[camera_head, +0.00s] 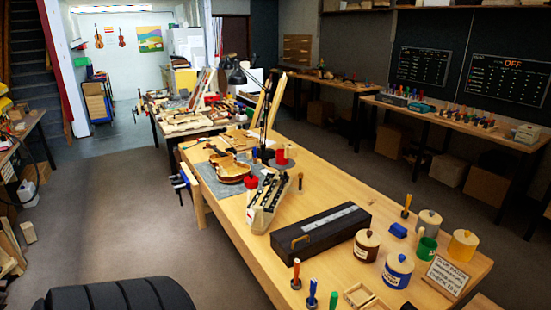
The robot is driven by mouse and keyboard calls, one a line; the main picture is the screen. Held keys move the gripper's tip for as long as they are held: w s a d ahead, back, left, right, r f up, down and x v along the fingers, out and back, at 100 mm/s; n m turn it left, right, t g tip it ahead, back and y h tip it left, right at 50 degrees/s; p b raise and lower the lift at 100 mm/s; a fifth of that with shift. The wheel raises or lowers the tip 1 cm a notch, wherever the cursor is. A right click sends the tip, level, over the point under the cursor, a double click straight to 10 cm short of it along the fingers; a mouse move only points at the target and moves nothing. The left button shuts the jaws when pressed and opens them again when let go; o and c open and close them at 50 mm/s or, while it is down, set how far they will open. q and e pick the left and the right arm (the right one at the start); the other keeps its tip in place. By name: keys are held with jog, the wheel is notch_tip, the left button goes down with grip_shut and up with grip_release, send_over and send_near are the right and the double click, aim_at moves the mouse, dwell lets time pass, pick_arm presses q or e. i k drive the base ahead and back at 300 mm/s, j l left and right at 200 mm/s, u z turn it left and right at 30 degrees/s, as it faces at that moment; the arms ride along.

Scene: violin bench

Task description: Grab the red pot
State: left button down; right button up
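A small red cylinder (281,155), which looks like a red pot, stands on the long wooden bench (340,188) near the dark lamp. A second red object (251,182) sits closer, between the violin body and the pale tool rack; it is too small to tell what it is. The lidded pots at the near right end are brown (367,246), blue (397,271), grey (428,223) and yellow (462,246); none of these is red. Neither of my grippers is in view.
A violin body (230,169) lies on a grey mat. A pale tool rack (268,205) and a long black case (320,232) stand along the bench. A green mug (427,248) and a sign (445,276) are near the pots. Open floor (110,205) lies left of the bench.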

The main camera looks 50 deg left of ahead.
aim_at(282, 155)
jog(key=u, duration=1.6)
jog(key=i+j+z, duration=0.1)
jog(key=z, duration=0.25)
jog(key=j+z, duration=0.1)
jog(key=z, duration=0.25)
jog(key=i+j+z, duration=0.1)
jog(key=z, duration=0.25)
jog(key=j, duration=0.1)
